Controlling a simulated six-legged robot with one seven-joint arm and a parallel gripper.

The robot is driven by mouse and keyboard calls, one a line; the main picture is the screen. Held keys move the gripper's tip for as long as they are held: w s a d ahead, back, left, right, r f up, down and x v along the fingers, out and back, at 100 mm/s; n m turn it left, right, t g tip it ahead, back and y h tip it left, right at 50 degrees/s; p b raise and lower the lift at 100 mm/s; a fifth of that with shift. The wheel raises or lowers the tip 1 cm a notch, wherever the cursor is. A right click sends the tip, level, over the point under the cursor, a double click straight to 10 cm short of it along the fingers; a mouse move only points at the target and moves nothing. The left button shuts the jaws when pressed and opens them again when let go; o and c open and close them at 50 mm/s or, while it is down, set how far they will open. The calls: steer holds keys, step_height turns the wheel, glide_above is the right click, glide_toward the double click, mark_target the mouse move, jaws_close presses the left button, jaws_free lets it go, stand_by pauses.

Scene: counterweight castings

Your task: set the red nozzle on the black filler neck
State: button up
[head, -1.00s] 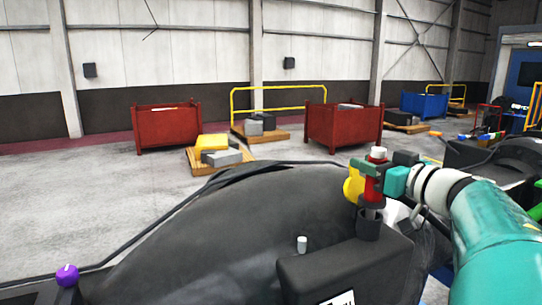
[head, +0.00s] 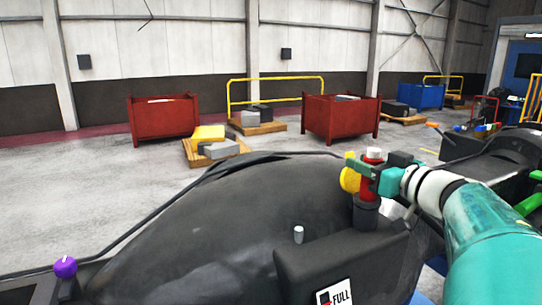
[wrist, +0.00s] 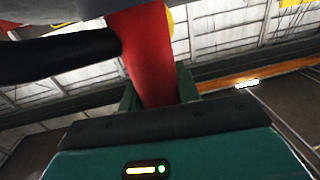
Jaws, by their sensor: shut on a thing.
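The red nozzle (head: 366,188) has a white top and stands upright over the black filler neck (head: 366,214) in the head view. Its lower end meets the neck's top, and its grey spout is hidden from sight. My gripper (head: 371,171) is shut on the red nozzle, with green fingers around its upper part. In the wrist view the red nozzle (wrist: 150,55) runs between my gripper's (wrist: 158,90) fingers. The neck cannot be made out for sure there.
A black box with a FULL label (head: 335,294) and a small grey peg (head: 298,234) are nearby. A purple knob (head: 65,267) is at far left. Red bins (head: 163,119) stand across the floor.

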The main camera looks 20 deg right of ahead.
steer(key=shift+f, duration=0.15)
steer(key=o, duration=0.9)
steer(key=shift+f, duration=0.1)
steer(key=s, duration=0.4)
steer(key=s+d, duration=0.1)
steer(key=s, duration=0.8)
steer(key=shift+s+d, duration=0.35)
steer(key=shift+d, duration=0.05)
